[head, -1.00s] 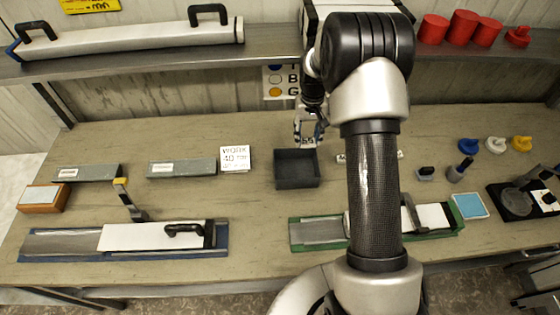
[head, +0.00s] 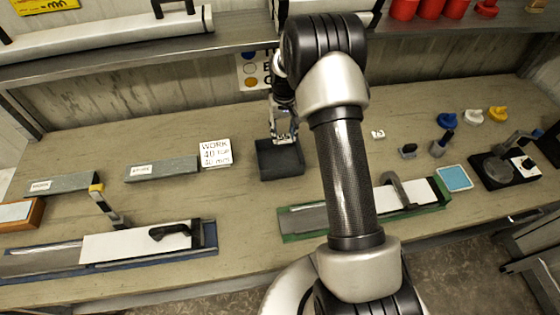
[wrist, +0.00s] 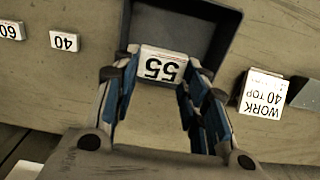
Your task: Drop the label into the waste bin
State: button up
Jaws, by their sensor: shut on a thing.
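The label is a small white block marked 55 (wrist: 162,66), held between the fingertips of my gripper (wrist: 160,72) in the wrist view. My gripper is shut on it. The waste bin is a dark grey, open square box (head: 281,174) on the bench. In the head view my gripper (head: 284,138) is at the bin's back edge, pointing down. In the wrist view the bin (wrist: 228,45) lies just beyond the label, and the label overlaps its near rim. The height of the label above the bin is hard to tell.
Labels marked 40 (wrist: 64,41) and 60 (wrist: 12,30) lie to one side of the bin. A WORK 40 TOP card (head: 215,153) stands left of it. A green-edged tray (head: 300,222) lies in front, and a shelf (head: 130,56) runs behind.

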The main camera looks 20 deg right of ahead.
jog(key=o, duration=1.4)
notch_tip(320, 180, up, 12)
jog(key=shift+r, duration=0.1)
